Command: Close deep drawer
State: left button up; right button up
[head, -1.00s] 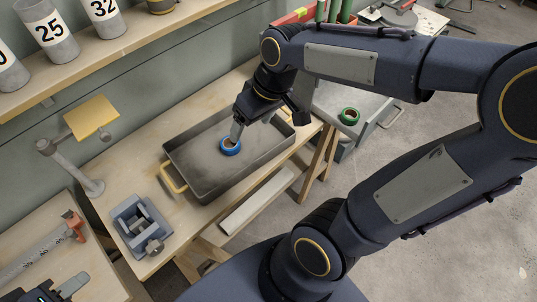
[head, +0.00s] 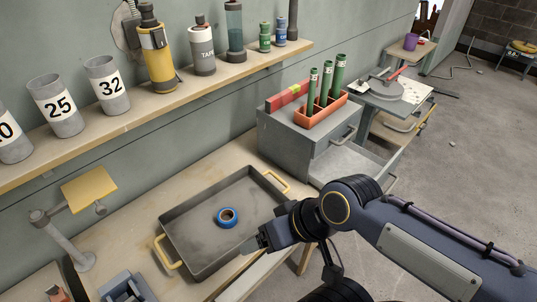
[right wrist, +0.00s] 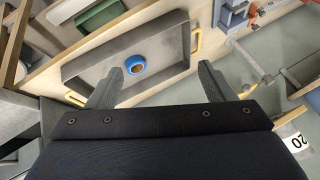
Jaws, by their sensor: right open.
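A grey drawer cabinet (head: 290,138) stands at the far end of the bench in the head view. Its lower drawer (head: 345,164) is pulled out toward the right, past the closed upper front with a handle. My forearm partly hides the drawer's near side. My right gripper (head: 259,243) is over the near right edge of the tray, apart from the drawer. In the right wrist view its two fingers (right wrist: 159,82) are spread with nothing between them. My left gripper is in neither current view.
A grey tray (head: 188,240) with yellow handles holds a blue tape roll (head: 220,222). An orange holder (head: 326,113) with green tubes and a red box (head: 287,96) sit on the cabinet. A shelf (head: 190,92) with cups and bottles runs along the wall. Floor at right is open.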

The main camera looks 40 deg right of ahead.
aim_at(336, 162)
jog(key=z, duration=2.2)
jog(key=i+l, duration=0.3)
jog(key=i, duration=0.2)
jog(key=i+l, duration=0.3)
jog(key=i, duration=0.25)
jog(key=j+u, duration=0.05)
